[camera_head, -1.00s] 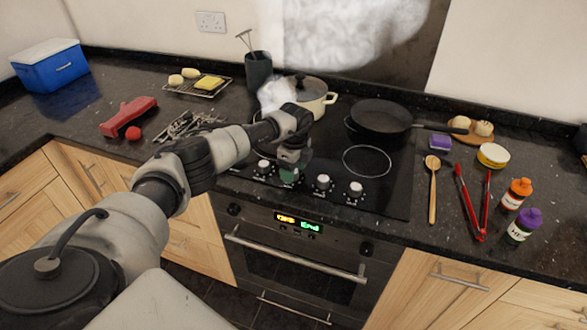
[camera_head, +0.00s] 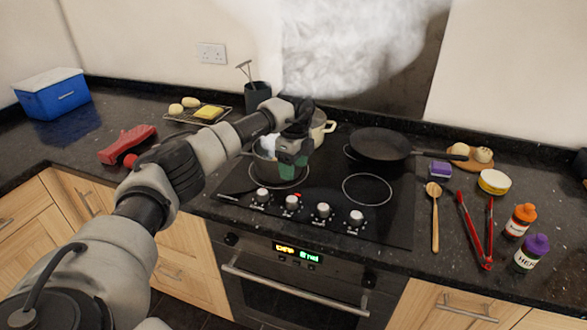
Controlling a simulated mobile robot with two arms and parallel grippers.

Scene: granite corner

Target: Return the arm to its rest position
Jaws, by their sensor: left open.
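My left arm (camera_head: 165,180) reaches in from the lower left over the counter toward the hob. My right gripper is not in view.
Thick white steam (camera_head: 340,45) rises behind the gripper. A black pan (camera_head: 380,143) stands on the back right ring; the front right ring is bare. A wooden spoon (camera_head: 435,215), red tongs (camera_head: 476,230) and bottles (camera_head: 530,252) lie or stand on the right counter.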

